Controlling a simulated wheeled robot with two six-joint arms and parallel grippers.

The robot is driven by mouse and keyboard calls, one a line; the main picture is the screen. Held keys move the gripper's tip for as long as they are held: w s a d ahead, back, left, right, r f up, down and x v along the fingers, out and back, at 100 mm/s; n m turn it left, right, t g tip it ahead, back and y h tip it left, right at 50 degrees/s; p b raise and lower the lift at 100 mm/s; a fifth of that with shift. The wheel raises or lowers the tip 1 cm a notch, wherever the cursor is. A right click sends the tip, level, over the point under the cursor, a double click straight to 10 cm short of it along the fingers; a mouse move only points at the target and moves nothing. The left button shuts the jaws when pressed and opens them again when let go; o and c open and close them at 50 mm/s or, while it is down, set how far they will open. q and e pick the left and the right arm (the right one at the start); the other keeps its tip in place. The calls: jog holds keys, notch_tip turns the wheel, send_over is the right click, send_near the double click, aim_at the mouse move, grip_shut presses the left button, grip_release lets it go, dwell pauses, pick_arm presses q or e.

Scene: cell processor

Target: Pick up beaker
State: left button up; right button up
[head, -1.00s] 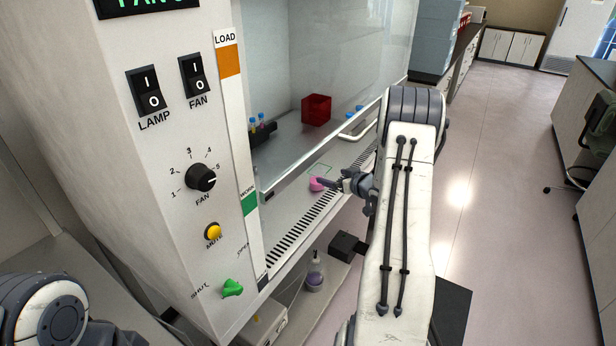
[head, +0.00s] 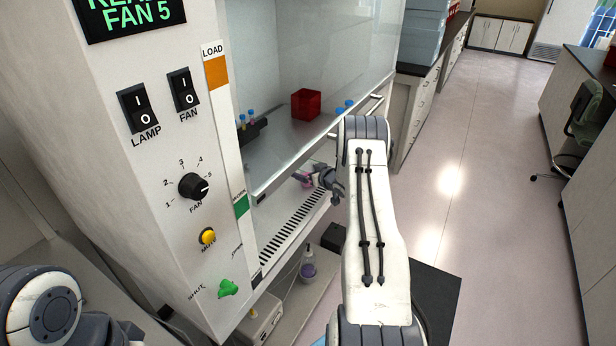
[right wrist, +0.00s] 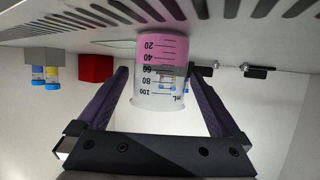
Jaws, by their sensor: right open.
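The beaker (head: 301,177) stands inside the cabinet near its front opening, half hidden behind my right gripper in the head view. In the right wrist view the beaker (right wrist: 160,60) is clear with graduation marks and pink liquid, and it appears upside down because that view is inverted. My right gripper (head: 318,179) reaches in under the raised glass. Its fingers are open, one on each side of the beaker in the wrist view, with gaps visible. My left gripper is out of view; only part of that arm shows at lower left.
A red box (head: 305,104) and a dark rack (head: 252,130) with tubes stand farther back in the cabinet. The glass edge lies above my right gripper, and a slotted grille (head: 291,227) runs along the front. The control panel (head: 165,190) stands left.

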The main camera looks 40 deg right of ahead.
jog(key=c, duration=1.4)
jog(key=shift+r, duration=0.15)
jog(key=shift+r+b, duration=0.35)
jog(key=shift+r, duration=0.25)
notch_tip(320, 180, up, 3)
jog(key=shift+f+b, duration=0.1)
jog(key=shift+b, duration=0.4)
jog(key=s+d+r, duration=0.1)
jog(key=s+r, duration=0.1)
jog(key=s, duration=0.1)
jog(key=s+d+r+b, duration=0.1)
jog(key=s+d+r, duration=0.1)
jog(key=s, duration=0.2)
jog(key=s+d+r, duration=0.1)
jog(key=s+r, duration=0.1)
jog(key=s, duration=0.2)
jog(key=shift+d+r+b, duration=0.2)
jog(key=shift+r+b, duration=0.15)
jog(key=shift+r, duration=0.05)
jog(key=o, duration=0.8)
grip_shut()
jog(key=shift+a, duration=0.1)
